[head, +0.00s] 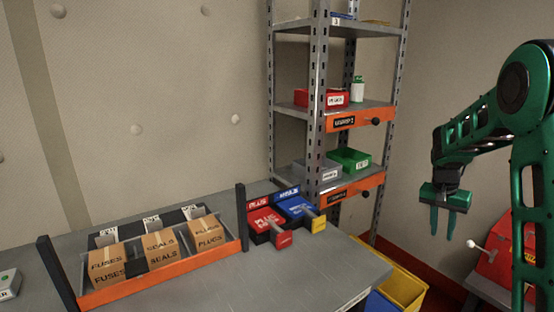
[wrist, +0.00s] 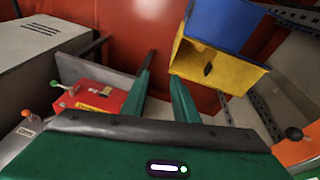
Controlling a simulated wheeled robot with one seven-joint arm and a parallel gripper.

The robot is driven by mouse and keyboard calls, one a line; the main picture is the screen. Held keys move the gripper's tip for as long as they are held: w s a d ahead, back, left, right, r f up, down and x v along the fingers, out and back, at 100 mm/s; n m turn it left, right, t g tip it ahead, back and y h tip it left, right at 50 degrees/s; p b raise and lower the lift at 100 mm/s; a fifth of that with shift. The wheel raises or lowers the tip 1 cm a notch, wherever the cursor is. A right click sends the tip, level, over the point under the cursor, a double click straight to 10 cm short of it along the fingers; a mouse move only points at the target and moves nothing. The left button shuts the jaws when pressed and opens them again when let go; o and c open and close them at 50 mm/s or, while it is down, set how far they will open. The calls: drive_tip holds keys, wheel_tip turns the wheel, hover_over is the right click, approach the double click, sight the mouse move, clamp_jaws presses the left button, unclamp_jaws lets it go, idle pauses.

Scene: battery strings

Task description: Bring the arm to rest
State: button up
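My green arm reaches in from the right side of the head view. My gripper (head: 452,222) hangs pointing down to the right of the shelf rack and clear of the table. Its two green fingers stand apart with nothing between them. In the wrist view my gripper (wrist: 160,100) also shows its fingers spread and empty, above the floor area with a red box (wrist: 108,95) and a yellow bin (wrist: 215,68) beyond.
A grey table (head: 200,287) holds an orange-fronted tray (head: 160,272) with cardboard boxes, plus a red bin (head: 262,222) and a blue bin (head: 297,207). A metal shelf rack (head: 318,100) stands behind. The red box with levers (head: 500,265) is below my gripper, at right.

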drive_tip(key=s+a+r+n+y, duration=0.15)
drive_tip(key=s+r, duration=0.25)
drive_tip(key=s, duration=0.6)
drive_tip(key=s+a+r, duration=0.2)
drive_tip(key=s+r, duration=0.1)
drive_tip(key=s, duration=0.8)
drive_tip(key=s+a, duration=0.3)
drive_tip(key=s, duration=0.6)
drive_tip(key=s+a+f+n+y, duration=0.1)
drive_tip(key=s+a, duration=0.2)
drive_tip(key=s, duration=0.6)
drive_tip(key=shift+s+a+f+g, duration=0.15)
drive_tip(key=shift+s+f+g, duration=0.15)
drive_tip(key=shift+g, duration=0.1)
drive_tip(key=shift+w+n, duration=0.1)
drive_tip(key=shift+n, duration=0.15)
drive_tip(key=shift+w+f, duration=0.25)
drive_tip(key=shift+w, duration=0.35)
drive_tip(key=shift+s, duration=0.1)
